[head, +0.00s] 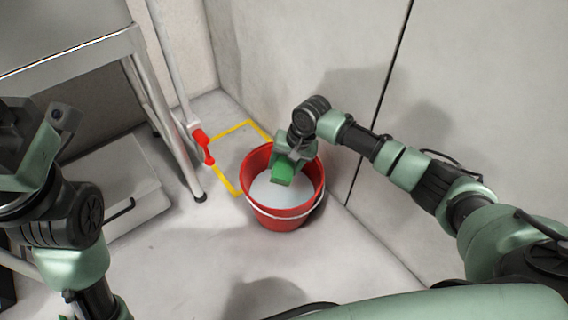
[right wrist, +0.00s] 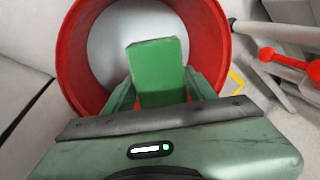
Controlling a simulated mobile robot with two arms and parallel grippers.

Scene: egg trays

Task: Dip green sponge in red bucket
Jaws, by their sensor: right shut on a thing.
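The red bucket (head: 281,212) stands on the floor near the wall, with whitish liquid or a pale bottom inside it. My right gripper (head: 291,160) reaches over the bucket and is shut on the green sponge (head: 283,173). The sponge hangs within the bucket's rim; I cannot tell whether it touches the pale surface. In the right wrist view the sponge (right wrist: 157,70) sits between the two fingers of my right gripper (right wrist: 160,88), with the bucket (right wrist: 72,60) around it. My left gripper (head: 45,128) is at the left edge, away from the bucket, and its jaws are unclear.
A yellow taped outline (head: 226,183) lies on the floor around the bucket's left side. A pole with a red part (head: 203,146) leans beside it. A metal table (head: 75,50) and a grey box (head: 118,180) stand left. The floor in front is clear.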

